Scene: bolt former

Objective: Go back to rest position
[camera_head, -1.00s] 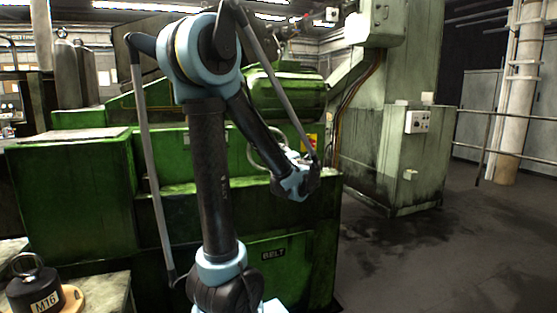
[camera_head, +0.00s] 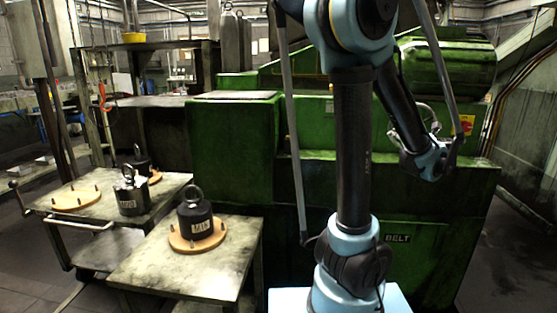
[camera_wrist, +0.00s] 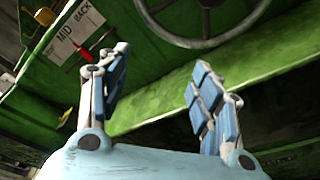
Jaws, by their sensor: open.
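My gripper (camera_wrist: 158,98) shows in the wrist view with its two blue-padded fingers apart and nothing between them. Beyond it are a green machine face, a dark handwheel (camera_wrist: 205,25), a red-handled lever (camera_wrist: 86,57) and a label reading "MID" and "BACK" (camera_wrist: 75,32). In the head view my arm rises on the right and bends down in front of the green bolt former (camera_head: 440,200). The wrist end hangs in front of the machine's upper part, and the fingers are too small to make out there.
A black weight (camera_head: 194,213) stands on a wooden disc on the near cart (camera_head: 190,272). The cart behind (camera_head: 100,223) holds another weight (camera_head: 130,195), an empty pegged disc (camera_head: 75,197) and a further dark weight. Open floor lies at the far left and right.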

